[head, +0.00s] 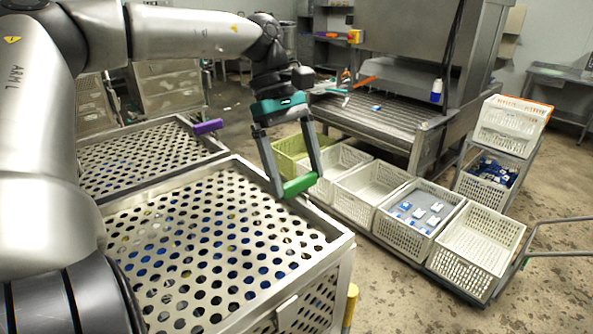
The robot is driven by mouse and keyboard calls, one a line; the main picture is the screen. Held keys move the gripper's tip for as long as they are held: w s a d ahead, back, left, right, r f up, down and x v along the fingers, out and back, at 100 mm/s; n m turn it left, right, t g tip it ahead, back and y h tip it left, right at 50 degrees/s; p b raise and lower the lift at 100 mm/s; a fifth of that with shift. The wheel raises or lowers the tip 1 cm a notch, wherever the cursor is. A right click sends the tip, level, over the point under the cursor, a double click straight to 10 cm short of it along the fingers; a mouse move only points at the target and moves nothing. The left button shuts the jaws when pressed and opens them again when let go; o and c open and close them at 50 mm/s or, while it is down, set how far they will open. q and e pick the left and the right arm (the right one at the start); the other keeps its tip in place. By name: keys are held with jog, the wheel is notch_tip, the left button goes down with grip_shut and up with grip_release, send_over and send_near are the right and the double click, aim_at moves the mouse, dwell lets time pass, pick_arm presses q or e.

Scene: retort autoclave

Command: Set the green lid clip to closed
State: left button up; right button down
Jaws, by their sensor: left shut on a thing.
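The green lid clip (299,185) sits at the far right corner of the near perforated metal lid (215,250). My left gripper (294,188) reaches down to it from above, with its fingers shut on the clip. The lid lies flat on its metal cage, and blue items show through its holes. I cannot tell from this view whether the clip is latched. My right gripper is not in view.
A second perforated cage with a purple clip (208,127) stands behind the near one. White crates (370,192) and a light green crate (290,152) line the floor to the right. A conveyor machine (385,118) stands behind them.

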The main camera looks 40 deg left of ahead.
pick_arm(q)
jog(key=shift+r, duration=0.1)
jog(key=o, duration=1)
jog(key=v, duration=1.5)
jog(key=shift+r, duration=0.15)
jog(key=shift+d, duration=0.1)
